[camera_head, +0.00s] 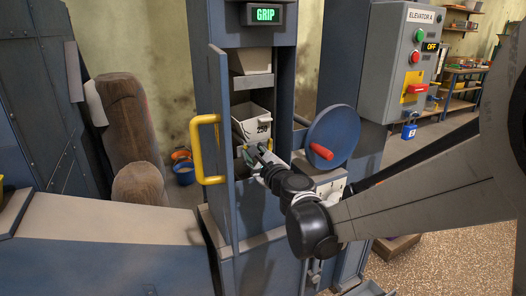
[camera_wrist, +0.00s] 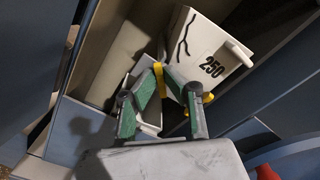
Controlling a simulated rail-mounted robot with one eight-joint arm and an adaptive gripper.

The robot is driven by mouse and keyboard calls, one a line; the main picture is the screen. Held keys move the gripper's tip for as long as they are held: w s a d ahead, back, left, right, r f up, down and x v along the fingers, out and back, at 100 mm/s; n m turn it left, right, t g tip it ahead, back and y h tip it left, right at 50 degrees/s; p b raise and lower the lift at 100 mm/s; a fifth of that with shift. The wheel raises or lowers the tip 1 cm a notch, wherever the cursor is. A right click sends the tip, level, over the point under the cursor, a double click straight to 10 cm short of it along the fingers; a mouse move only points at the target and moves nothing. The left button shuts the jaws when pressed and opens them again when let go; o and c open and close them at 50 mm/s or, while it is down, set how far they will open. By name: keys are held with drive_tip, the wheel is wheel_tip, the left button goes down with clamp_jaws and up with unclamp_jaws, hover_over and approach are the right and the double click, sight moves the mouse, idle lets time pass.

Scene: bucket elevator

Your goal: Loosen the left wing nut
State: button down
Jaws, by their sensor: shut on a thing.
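A white bucket (camera_head: 255,122) with a dark crack hangs inside the open elevator housing. In the wrist view the bucket (camera_wrist: 203,50) is tilted in the picture and marked 250. The yellow left wing nut (camera_wrist: 158,76) is at the bucket's lower left edge, between my fingertips. My gripper (camera_wrist: 160,72) is shut on it, with its green-padded fingers on either side. A second yellow wing nut (camera_wrist: 209,98) is partly hidden just right of my right finger.
The open door with a yellow handle (camera_head: 205,150) stands left of the opening. A blue handwheel (camera_head: 333,137) with a red knob is close right of my gripper. Another bucket (camera_head: 250,61) is above. A sign reads GRIP (camera_head: 266,15). A control box (camera_head: 402,60) reads OFF.

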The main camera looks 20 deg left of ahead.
drive_tip(key=shift+f+n, duration=0.15)
drive_tip(key=shift+n, duration=3.85)
drive_tip(key=c, duration=1.8)
unclamp_jaws()
drive_tip(key=shift+c, duration=0.2)
drive_tip(key=v, duration=1.2)
